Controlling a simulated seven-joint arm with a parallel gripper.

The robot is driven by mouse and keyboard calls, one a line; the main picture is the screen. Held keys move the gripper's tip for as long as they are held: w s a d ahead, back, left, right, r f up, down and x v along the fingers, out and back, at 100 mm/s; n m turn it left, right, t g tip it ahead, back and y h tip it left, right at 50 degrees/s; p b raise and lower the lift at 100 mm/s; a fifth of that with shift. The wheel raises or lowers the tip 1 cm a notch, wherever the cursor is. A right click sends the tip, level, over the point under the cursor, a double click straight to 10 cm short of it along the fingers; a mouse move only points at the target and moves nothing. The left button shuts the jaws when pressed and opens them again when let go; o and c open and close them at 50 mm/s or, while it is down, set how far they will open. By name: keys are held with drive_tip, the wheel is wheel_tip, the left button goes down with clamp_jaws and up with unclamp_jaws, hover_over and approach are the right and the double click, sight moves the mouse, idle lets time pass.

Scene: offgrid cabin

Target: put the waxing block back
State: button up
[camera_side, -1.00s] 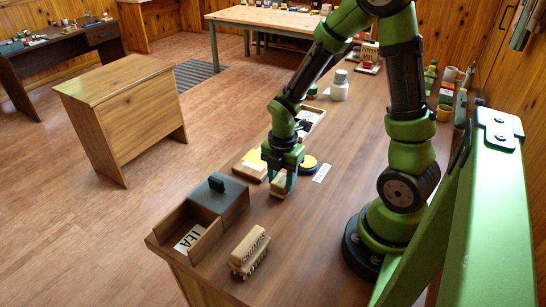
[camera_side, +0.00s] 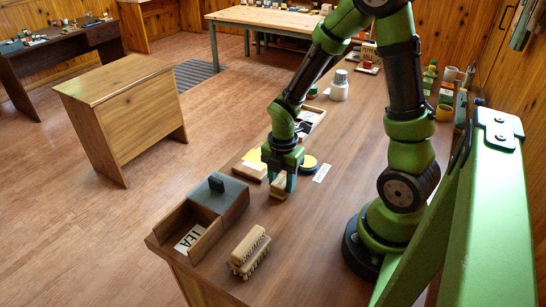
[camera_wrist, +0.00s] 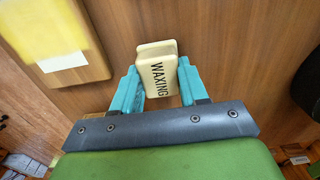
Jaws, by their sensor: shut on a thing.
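The waxing block (camera_wrist: 157,68) is a small cream block with "WAXING" printed on it in black. My gripper (camera_wrist: 162,85) is shut on it, one teal finger on each side, in the wrist view. In the side view my gripper (camera_side: 282,180) points down at the brown bench, with the block (camera_side: 278,188) between its fingers, low over the bench top or on it. I cannot tell whether the block touches the bench. A wooden board with a yellow pad (camera_wrist: 52,30) lies beside it; the yellow pad also shows in the side view (camera_side: 254,158).
A box with a grey lid (camera_side: 219,200) and an open part holding a lettered card (camera_side: 189,238) stands at the bench's near left corner. A wooden brush (camera_side: 249,252) lies near it. A white label (camera_side: 322,173) and a yellow-topped round thing (camera_side: 308,162) lie close by.

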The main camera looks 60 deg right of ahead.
drive_tip(key=o, duration=1.4)
drive_tip(key=shift+c, duration=0.2)
wheel_tip(320, 180, up, 17)
drive_tip(key=s+a+r+m+t+y, duration=0.1)
drive_tip(key=s+a+r+m+t, duration=0.1)
drive_tip(key=m, duration=0.9)
drive_tip(key=s+a+r+m+t+y, duration=0.1)
drive_tip(key=a+m+t, duration=0.4)
drive_tip(key=m, duration=0.6)
wheel_tip(320, 180, up, 3)
drive_tip(key=shift+s+a+f, duration=0.1)
drive_tip(key=shift+s+a, duration=0.55)
